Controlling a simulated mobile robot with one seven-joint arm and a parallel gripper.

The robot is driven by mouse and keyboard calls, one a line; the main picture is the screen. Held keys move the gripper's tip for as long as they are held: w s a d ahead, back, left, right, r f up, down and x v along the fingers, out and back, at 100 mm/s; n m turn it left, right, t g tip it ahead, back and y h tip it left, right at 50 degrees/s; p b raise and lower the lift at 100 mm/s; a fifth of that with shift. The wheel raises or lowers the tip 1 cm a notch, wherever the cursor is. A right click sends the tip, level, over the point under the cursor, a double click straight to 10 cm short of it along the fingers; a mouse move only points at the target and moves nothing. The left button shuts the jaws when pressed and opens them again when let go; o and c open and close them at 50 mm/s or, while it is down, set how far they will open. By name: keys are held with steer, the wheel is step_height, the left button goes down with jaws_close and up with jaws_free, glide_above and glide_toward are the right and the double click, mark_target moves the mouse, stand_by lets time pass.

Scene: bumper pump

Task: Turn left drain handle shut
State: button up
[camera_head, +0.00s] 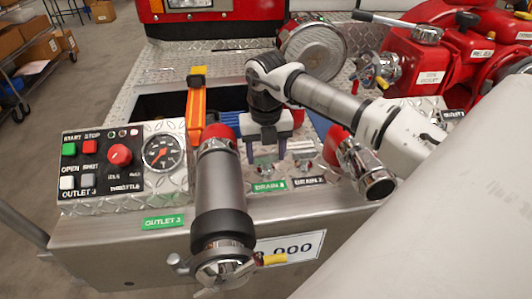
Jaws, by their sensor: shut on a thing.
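A large grey outlet pipe (219,185) stands close left of my gripper. A red and chrome outlet (367,170) is close on the right. The control panel (123,160) with buttons and gauge lies at left. An orange-yellow tool (196,108) stands behind the pipe.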

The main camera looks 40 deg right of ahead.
mark_target(266, 155)
stand_by(0.5)
steer(key=o, duration=1)
step_height(266, 155, up, 14)
stand_by(0.4)
